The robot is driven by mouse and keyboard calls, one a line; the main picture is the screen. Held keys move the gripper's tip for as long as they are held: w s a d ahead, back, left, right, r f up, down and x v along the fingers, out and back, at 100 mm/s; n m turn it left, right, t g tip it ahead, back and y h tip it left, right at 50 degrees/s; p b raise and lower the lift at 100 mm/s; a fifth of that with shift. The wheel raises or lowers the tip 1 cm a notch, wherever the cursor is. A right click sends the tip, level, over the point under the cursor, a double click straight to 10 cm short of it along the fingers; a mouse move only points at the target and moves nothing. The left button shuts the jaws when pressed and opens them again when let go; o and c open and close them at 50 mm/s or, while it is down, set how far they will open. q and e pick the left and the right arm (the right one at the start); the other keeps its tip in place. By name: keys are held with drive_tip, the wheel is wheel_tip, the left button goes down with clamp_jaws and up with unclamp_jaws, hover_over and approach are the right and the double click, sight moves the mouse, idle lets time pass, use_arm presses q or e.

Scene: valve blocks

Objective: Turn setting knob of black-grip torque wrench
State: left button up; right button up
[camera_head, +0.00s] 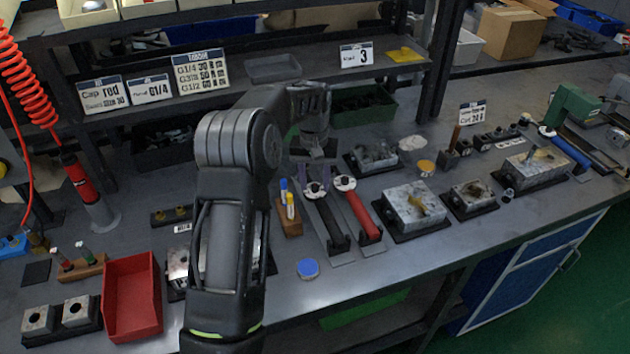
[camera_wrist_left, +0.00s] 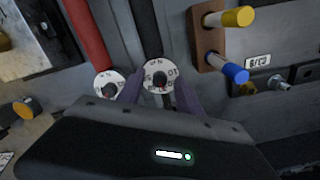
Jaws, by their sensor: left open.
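The black-grip torque wrench (camera_head: 325,217) lies on the bench, its grip toward the front edge. Its white setting knob (camera_head: 313,190) is at the far end and shows as a marked round dial in the left wrist view (camera_wrist_left: 160,76). My left gripper (camera_head: 312,176) is open at the knob, with its purple fingers (camera_wrist_left: 158,98) on either side of it. I cannot tell whether they touch it. A red-grip torque wrench (camera_head: 361,214) lies alongside, with its own white knob (camera_head: 345,183). My right gripper is out of view.
A wooden holder (camera_head: 290,222) with yellow and blue pieces stands left of the wrenches. Valve blocks (camera_head: 413,205) on black bases stand to the right. A blue disc (camera_head: 308,268) and a red bin (camera_head: 132,295) are nearer the front. A shelf (camera_head: 240,75) hangs behind.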

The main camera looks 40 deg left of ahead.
sight(315, 186)
use_arm(q)
drive_tip(key=shift+a+r+b, duration=0.1)
drive_tip(key=shift+r+b, duration=0.25)
drive_tip(key=shift+r, duration=3.55)
